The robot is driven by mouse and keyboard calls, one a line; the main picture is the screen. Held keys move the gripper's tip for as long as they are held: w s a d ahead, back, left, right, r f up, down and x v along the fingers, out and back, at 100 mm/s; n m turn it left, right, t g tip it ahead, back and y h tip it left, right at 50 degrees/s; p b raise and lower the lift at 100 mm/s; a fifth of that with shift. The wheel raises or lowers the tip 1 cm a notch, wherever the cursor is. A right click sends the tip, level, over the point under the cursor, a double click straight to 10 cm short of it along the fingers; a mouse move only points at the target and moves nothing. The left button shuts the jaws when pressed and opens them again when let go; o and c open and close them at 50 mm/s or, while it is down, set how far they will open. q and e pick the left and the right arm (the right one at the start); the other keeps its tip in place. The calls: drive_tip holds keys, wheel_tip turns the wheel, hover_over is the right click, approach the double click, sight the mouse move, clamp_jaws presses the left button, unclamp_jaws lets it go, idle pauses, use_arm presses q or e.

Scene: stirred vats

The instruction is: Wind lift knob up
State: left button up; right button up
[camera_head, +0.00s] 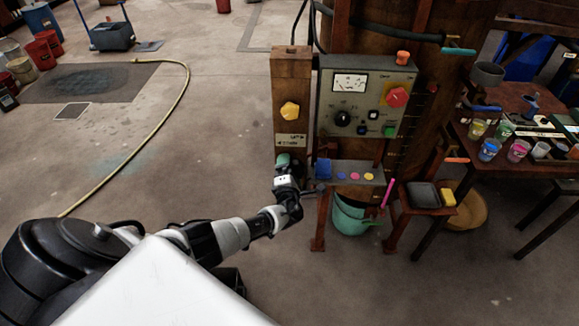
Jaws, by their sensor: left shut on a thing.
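My left gripper (291,166) is at the front of a wooden post (291,66), low down, just under a small pale label (290,140) with an arrow and lettering too small to read surely. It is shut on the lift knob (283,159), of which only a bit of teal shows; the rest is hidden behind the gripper. How far the knob is turned cannot be told. A yellow knob (289,111) sits higher on the same post, clear of the gripper. My right gripper is not in view.
A grey control panel (363,76) with a dial, a black knob and a red button stands right of the post. Below it is a small shelf (362,170) with coloured dots. A teal bucket (350,218) stands under it. The floor at left is open, crossed by a yellow hose (134,140).

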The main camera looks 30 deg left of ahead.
use_arm(q)
drive_tip(key=m+p, duration=0.1)
drive_tip(key=m, duration=0.3)
drive_tip(key=shift+s+m+p, duration=0.1)
drive_tip(key=shift+m+p, duration=0.2)
drive_tip(key=shift+p, duration=0.1)
drive_tip(key=shift+f, duration=0.1)
drive_tip(key=o, duration=0.6)
drive_tip(key=shift+s, duration=0.15)
drive_tip(key=p+v, duration=0.2)
drive_tip(key=v, duration=0.8)
drive_tip(key=shift+s+d, duration=0.2)
drive_tip(key=shift+d, duration=0.05)
